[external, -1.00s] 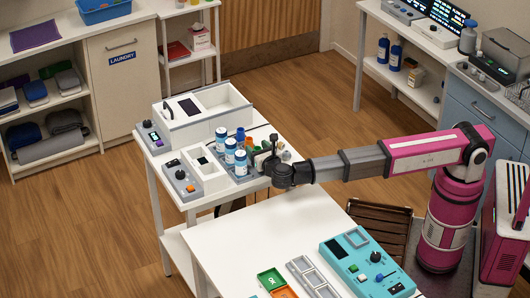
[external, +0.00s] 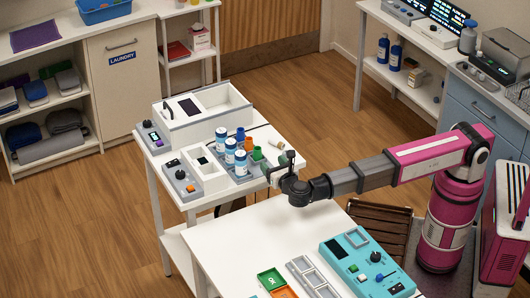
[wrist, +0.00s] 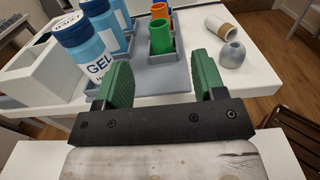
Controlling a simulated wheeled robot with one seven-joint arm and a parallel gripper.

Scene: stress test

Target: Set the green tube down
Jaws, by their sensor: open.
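The green tube (wrist: 160,38) stands upright in a compartment of the grey tray (wrist: 150,84) in the wrist view. It also shows in the external view (external: 257,154) at the tray's right side. My gripper (wrist: 162,82) is open, with its green fingers spread apart and nothing between them. In the external view my gripper (external: 279,168) is to the right of the tray, apart from the green tube. The tube's lower part is hidden by the compartment wall.
Several blue-white gel bottles (wrist: 80,40) stand to the left, close to my left finger.

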